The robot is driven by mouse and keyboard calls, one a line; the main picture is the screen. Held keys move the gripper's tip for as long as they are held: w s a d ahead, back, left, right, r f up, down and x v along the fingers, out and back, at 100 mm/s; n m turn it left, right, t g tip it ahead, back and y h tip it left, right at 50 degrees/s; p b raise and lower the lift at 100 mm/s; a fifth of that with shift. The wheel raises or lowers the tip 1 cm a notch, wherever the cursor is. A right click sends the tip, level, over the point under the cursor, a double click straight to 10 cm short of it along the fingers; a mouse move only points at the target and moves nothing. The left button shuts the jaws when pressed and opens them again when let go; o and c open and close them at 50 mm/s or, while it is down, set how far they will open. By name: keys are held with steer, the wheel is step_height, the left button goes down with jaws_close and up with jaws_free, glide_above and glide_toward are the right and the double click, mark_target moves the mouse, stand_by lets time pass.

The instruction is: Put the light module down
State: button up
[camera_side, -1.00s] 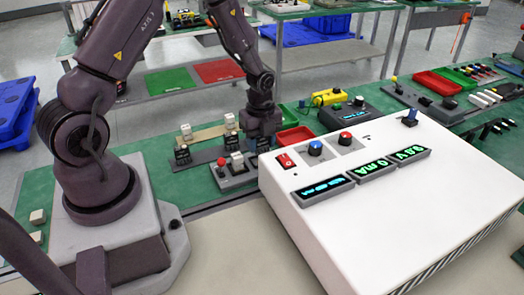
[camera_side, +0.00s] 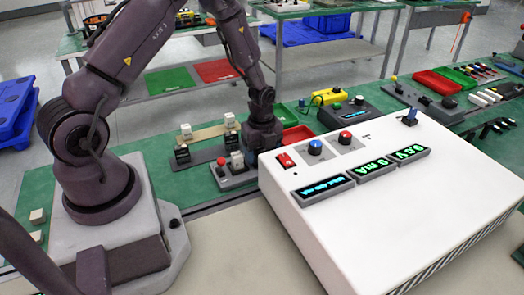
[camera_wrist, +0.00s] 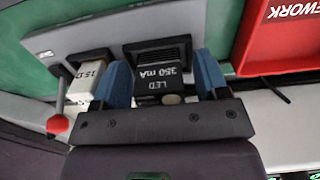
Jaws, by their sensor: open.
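The light module is a black block marked "LED 350 mA" (camera_wrist: 158,84). In the wrist view it sits at a dark slot in the grey fixture (camera_wrist: 110,30). My gripper (camera_wrist: 162,74) is open, with one blue finger on each side of the module. I cannot tell whether the fingers touch it or how fully it is seated. In the side view my gripper (camera_side: 262,146) is low at the right end of the fixture (camera_side: 232,177), partly behind the white instrument box, and the module is hidden there.
A white module marked "15 Ω" (camera_wrist: 90,72) and a red-knobbed lever (camera_wrist: 58,124) are beside the gripper. A red REWORK tray (camera_wrist: 283,40) is close on the other side. The large white instrument box (camera_side: 400,210) stands in front. Small modules on strips (camera_side: 205,155) are to the left.

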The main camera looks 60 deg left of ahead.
step_height(320, 180, up, 12)
steer(key=shift+f, duration=0.1)
steer(key=s+d+r+n+t, duration=0.1)
steer(key=s+d+r+n, duration=0.15)
steer(key=r, duration=0.25)
steer(key=s+d+r+n+t+y, duration=0.1)
steer(key=d+r+n, duration=0.15)
steer(key=r, duration=0.25)
steer(key=s+d+r+n+t, duration=0.1)
steer(key=s+d+r+n, duration=0.15)
steer(key=r, duration=0.25)
steer(key=s+d+r+n+t, duration=0.1)
steer(key=s+d+r+n, duration=0.1)
steer(key=s+n, duration=0.3)
steer(key=s+d+r+n+t+h, duration=0.1)
steer(key=s+d+r+n, duration=0.2)
steer(key=s+n, duration=0.2)
steer(key=shift+s+d+r+t, duration=0.2)
steer(key=shift+d+r+t, duration=0.1)
steer(key=shift+r, duration=0.1)
steer(key=shift+n, duration=0.25)
